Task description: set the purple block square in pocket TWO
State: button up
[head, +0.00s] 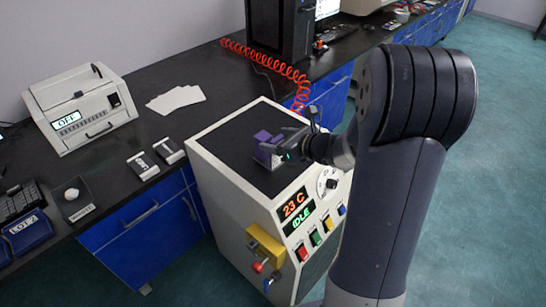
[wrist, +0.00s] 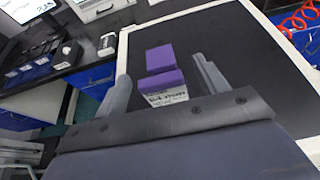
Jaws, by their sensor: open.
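The purple block (head: 262,137) is on the dark top of the white machine (head: 215,165). In the wrist view it shows as two purple faces (wrist: 160,58) with a dark line between them, above a pale face with small print (wrist: 165,97); I cannot tell whether this is one piece or two. My gripper (head: 278,152) is low over the machine top beside the purple. In the wrist view my gripper (wrist: 160,68) is open, one finger on each side of the purple with gaps. I cannot make out a marking for pocket TWO.
Two small white-and-black items (head: 142,165) (head: 168,150) lie on the black bench. A white device reading OFF (head: 82,108) and white sheets (head: 175,99) stand behind. A red coiled hose (head: 270,62) runs behind the machine. Much of the machine top is clear.

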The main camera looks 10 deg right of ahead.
jog(key=shift+x, duration=0.95)
jog(key=c, duration=1.4)
